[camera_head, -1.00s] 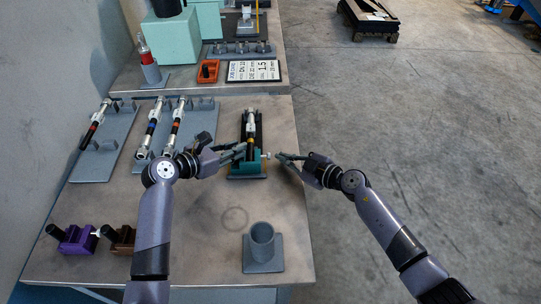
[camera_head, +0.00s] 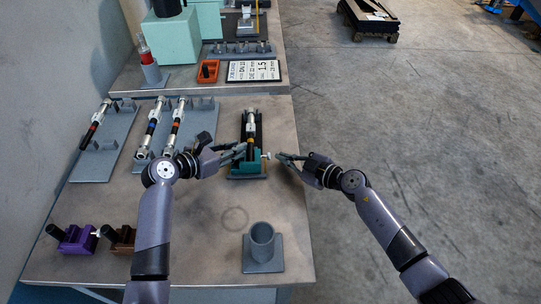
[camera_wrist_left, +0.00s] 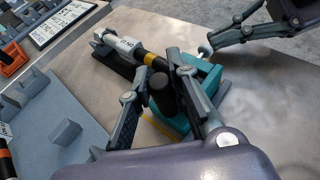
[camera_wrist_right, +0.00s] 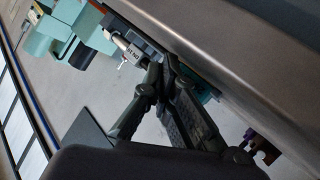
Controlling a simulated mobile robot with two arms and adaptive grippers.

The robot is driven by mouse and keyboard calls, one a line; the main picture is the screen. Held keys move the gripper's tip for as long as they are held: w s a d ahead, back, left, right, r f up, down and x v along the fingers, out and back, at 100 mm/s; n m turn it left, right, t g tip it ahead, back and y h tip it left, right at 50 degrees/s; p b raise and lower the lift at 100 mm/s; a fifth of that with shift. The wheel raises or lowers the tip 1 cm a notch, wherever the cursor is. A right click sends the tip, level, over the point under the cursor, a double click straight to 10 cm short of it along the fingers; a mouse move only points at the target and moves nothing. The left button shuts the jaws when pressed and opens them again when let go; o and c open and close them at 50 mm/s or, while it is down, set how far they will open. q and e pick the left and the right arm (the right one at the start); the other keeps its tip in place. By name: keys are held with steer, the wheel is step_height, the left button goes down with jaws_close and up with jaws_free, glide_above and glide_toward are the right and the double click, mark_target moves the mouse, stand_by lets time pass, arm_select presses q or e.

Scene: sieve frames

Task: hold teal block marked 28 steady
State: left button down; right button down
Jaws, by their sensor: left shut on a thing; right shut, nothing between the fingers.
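The teal block (camera_head: 247,168) stands on the table with a dark rail behind it and a white knob on its right side. A marking on it is too small to read. It also shows in the left wrist view (camera_wrist_left: 203,82). My left gripper (camera_head: 243,149) is shut on the block's upright black handle (camera_wrist_left: 162,95), with a finger on either side. A white and black rod with a yellow band (camera_wrist_left: 135,52) lies along the rail behind the handle. My right gripper (camera_head: 279,158) is shut and empty, just right of the knob. In the right wrist view its fingers (camera_wrist_right: 164,70) are close together.
Grey racks with rods (camera_head: 103,158) stand at the left. A purple block (camera_head: 77,238) and a brown block (camera_head: 120,236) sit front left. A grey cup holder (camera_head: 262,245) stands at the front. A sign (camera_head: 253,71) and an orange block (camera_head: 208,71) lie behind.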

steer(key=shift+a, duration=0.15)
steer(key=shift+a, duration=0.3)
steer(key=shift+a, duration=0.75)
stand_by(1.0)
steer(key=shift+d, duration=1.15)
steer(key=shift+d, duration=0.1)
steer(key=d, duration=0.5)
steer(key=shift+w, duration=0.15)
steer(key=shift+a, duration=0.1)
stand_by(0.6)
